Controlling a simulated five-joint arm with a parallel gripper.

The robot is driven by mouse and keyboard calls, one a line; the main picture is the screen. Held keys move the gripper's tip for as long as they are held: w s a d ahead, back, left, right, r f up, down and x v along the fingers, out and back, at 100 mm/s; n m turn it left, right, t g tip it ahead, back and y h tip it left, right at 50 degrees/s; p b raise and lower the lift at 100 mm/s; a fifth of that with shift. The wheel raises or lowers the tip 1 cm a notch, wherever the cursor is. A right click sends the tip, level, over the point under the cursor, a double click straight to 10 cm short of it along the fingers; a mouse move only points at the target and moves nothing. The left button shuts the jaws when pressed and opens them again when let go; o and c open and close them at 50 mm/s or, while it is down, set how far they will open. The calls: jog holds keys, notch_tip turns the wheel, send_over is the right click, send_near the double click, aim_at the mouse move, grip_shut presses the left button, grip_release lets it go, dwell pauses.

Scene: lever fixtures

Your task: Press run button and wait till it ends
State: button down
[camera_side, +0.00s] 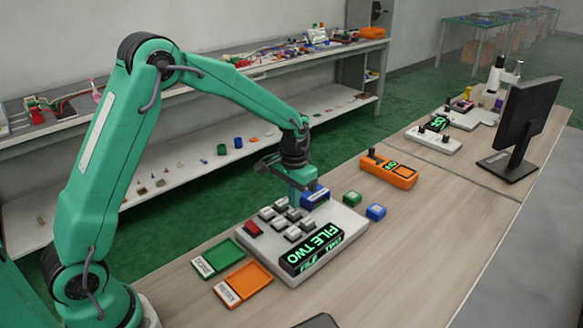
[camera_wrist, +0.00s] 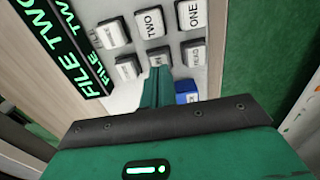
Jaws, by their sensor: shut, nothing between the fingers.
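A pale grey control panel (camera_side: 345,240) sits on the bench, with several grey keys (camera_side: 293,234) and a red button (camera_side: 253,228) on top. Its black display (camera_side: 312,250) reads "FILE TWO" in green. My gripper (camera_side: 296,203) is shut and empty, pointing down at the back of the keys. In the wrist view its fingertips (camera_wrist: 158,72) overlap a key whose label is mostly hidden; I cannot tell if they touch it. The TWO key (camera_wrist: 150,23) and ONE key (camera_wrist: 191,14) lie beyond. I cannot make out a key labelled RUN.
A blue piece (camera_side: 315,196) is at the panel's back corner, close beside my gripper. A green block (camera_side: 352,198) and blue block (camera_side: 376,212) stand to the right. A green tray (camera_side: 209,268) and orange tray (camera_side: 262,266) lie in front left. An orange box (camera_side: 400,182) stands behind.

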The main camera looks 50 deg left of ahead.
aim_at(294, 211)
jog(key=shift+f, duration=0.95)
dwell(0.8)
jog(key=shift+r, duration=0.1)
notch_tip(294, 211, up, 8)
dwell(1.3)
jog(key=s+r+t, duration=0.3)
jog(key=s+r, duration=0.8)
jog(key=s, duration=0.1)
jog(key=s+t, duration=0.2)
jog(key=s, duration=1.1)
jog(key=shift+s+d+t, duration=0.25)
jog(key=shift+s+t, duration=0.05)
